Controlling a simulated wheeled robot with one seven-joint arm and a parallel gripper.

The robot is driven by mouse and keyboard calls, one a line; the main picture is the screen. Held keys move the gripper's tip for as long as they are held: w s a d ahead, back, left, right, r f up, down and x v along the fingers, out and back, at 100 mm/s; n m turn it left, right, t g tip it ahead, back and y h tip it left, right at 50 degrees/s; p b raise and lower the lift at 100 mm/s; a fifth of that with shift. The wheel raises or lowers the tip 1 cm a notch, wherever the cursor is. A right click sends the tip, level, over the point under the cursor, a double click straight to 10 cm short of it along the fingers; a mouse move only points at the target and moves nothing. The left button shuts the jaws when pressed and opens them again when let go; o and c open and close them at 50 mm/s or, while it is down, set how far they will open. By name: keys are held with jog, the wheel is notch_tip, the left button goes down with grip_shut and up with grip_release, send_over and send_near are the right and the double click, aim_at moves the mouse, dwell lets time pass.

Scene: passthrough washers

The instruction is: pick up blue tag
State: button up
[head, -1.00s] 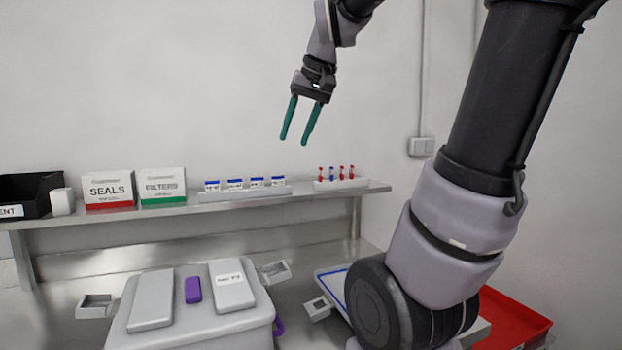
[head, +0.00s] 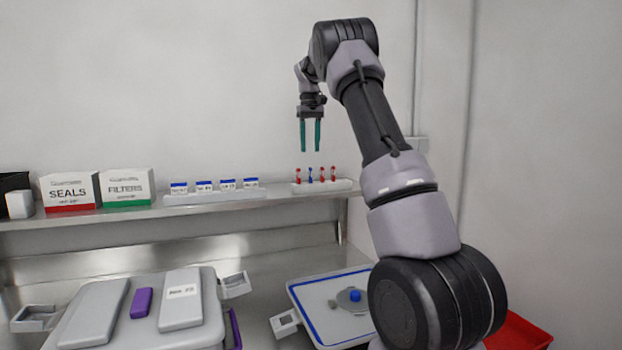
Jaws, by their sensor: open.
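The blue tag (head: 310,174) stands upright in a small white rack (head: 322,187) on the steel shelf, among several red tags. It is second from the left. My gripper (head: 310,149) points straight down above the rack, with its two green fingers apart and nothing between them. The fingertips appear a little above the blue tag in the head view. How far they are from it in depth, I cannot tell.
Red tags flank the blue one closely. A strip of blue-topped vials (head: 228,184), a FILTERS box (head: 127,187) and a SEALS box (head: 69,190) stand left on the shelf. Below are a grey lidded case (head: 207,300), a blue-edged tray (head: 310,300) and a red bin (head: 520,333).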

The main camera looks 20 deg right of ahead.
aim_at(310, 170)
notch_tip(310, 170, down, 9)
jog(key=shift+f, duration=0.1)
grip_shut()
dwell(0.4)
